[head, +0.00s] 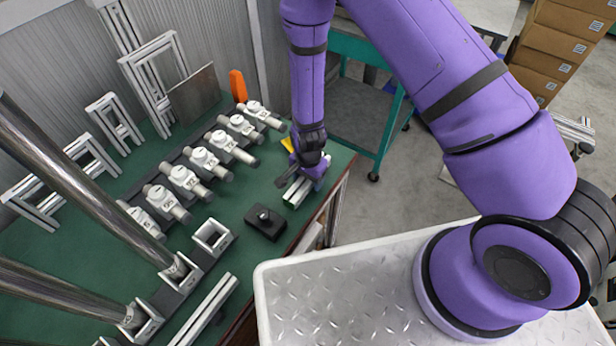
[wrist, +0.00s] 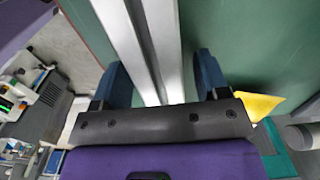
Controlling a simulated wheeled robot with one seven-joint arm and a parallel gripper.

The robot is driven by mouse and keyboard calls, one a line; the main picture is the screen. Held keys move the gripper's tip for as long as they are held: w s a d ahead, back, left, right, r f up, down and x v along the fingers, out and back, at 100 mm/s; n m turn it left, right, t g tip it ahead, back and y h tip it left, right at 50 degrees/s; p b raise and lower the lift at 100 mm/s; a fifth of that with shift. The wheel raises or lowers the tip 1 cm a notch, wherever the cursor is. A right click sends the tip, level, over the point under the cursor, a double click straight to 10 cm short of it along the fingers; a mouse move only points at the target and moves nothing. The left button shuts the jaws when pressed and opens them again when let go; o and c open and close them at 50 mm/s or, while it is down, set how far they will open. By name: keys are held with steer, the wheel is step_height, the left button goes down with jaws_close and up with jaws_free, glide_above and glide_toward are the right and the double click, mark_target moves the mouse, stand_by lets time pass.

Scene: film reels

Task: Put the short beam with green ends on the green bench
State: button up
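A short silver beam (head: 297,192) lies at the right edge of the green bench (head: 250,290), partly hidden under my gripper (head: 304,176). In the wrist view the beam (wrist: 160,40) shows as two pale parallel rails running between my two blue fingers. The fingers (wrist: 162,72) stand apart on either side of it, with a narrow gap showing at each side. Another silver beam (head: 206,312) lies nearer, at the bench's front.
A black block with a knob (head: 265,222) stands left of the gripper. A row of several white labelled clamps (head: 203,158) lies behind it. A yellow piece (head: 287,144) is close by the gripper. A teal trolley (head: 388,130) stands beyond the bench edge. Tall metal posts (head: 90,190) cross the left side.

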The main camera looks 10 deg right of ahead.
steer(key=s+d+r+n+t+y, duration=0.15)
steer(key=d+r, duration=0.35)
steer(key=r, duration=1.5)
steer(key=d+r+n+t, duration=0.1)
steer(key=d+r+n, duration=0.25)
steer(key=r, duration=1.65)
steer(key=s+d+r+n+t, duration=0.1)
steer(key=s+d+r+n, duration=0.1)
steer(key=s+d+r, duration=0.3)
steer(key=s+d+r+n+t+h, duration=0.1)
steer(key=s+d+r+n, duration=0.1)
steer(key=s+d+r, duration=0.4)
steer(key=s+r, duration=0.3)
steer(key=s, duration=0.4)
steer(key=shift+s+r+t, duration=0.15)
steer(key=shift+r+t, duration=0.15)
steer(key=shift+t, duration=0.05)
steer(key=shift+a+h, duration=0.1)
steer(key=shift+h, duration=0.15)
